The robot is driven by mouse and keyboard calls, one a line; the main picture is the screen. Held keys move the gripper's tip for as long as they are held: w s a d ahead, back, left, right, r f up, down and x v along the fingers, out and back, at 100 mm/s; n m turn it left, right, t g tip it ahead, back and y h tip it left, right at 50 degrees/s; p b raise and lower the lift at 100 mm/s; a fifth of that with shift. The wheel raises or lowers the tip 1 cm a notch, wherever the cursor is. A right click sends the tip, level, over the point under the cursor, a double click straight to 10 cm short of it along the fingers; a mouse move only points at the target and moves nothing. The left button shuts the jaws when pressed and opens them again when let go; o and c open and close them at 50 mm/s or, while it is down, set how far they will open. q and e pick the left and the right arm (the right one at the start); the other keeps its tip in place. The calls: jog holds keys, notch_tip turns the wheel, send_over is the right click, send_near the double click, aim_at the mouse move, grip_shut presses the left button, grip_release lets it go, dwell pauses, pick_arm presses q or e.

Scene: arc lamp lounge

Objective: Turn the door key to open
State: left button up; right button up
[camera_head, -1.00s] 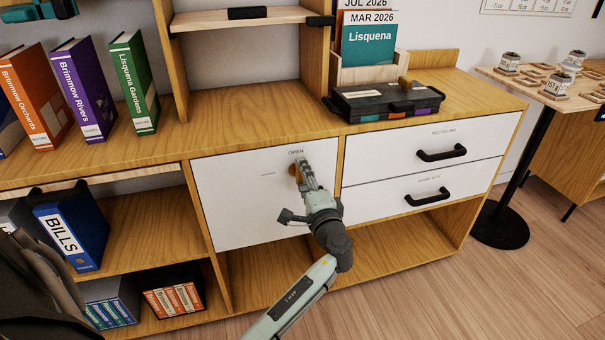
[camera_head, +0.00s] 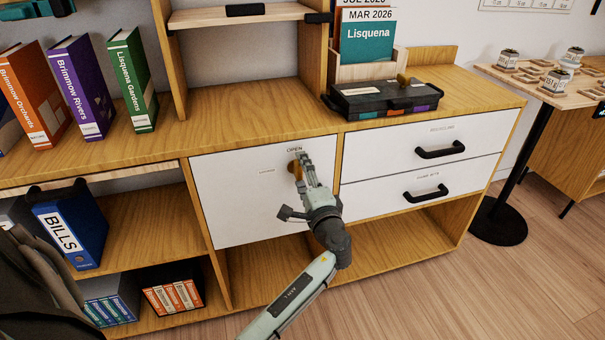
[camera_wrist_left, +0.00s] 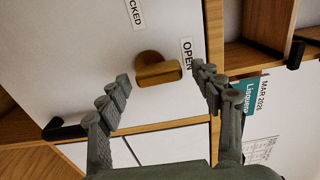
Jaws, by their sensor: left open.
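The brass door key (camera_wrist_left: 158,72) sticks out of the white door (camera_head: 240,200) of the wooden cabinet. In the left wrist view its bow lies nearly level in the picture and points to the OPEN label (camera_wrist_left: 187,54); a LOCKED label (camera_wrist_left: 135,12) is near the top. My left gripper (camera_head: 299,166) is at the door's upper part, in front of the key. In the left wrist view the left gripper (camera_wrist_left: 163,82) is open, one finger on each side of the key, with visible gaps. In the head view the gripper hides most of the key. My right gripper is not in view.
Two drawers with black handles (camera_head: 440,151) are right of the door. A black case (camera_head: 385,100) lies on the cabinet top. Binders (camera_head: 85,88) stand at left, and a blue BILLS binder (camera_head: 70,232) is on a lower shelf. Wood floor (camera_head: 440,300) is clear at front right.

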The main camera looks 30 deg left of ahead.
pick_arm(q)
jog(key=shift+s+d, duration=0.1)
jog(key=v, duration=0.7)
jog(key=shift+s+d, duration=0.1)
dwell(0.4)
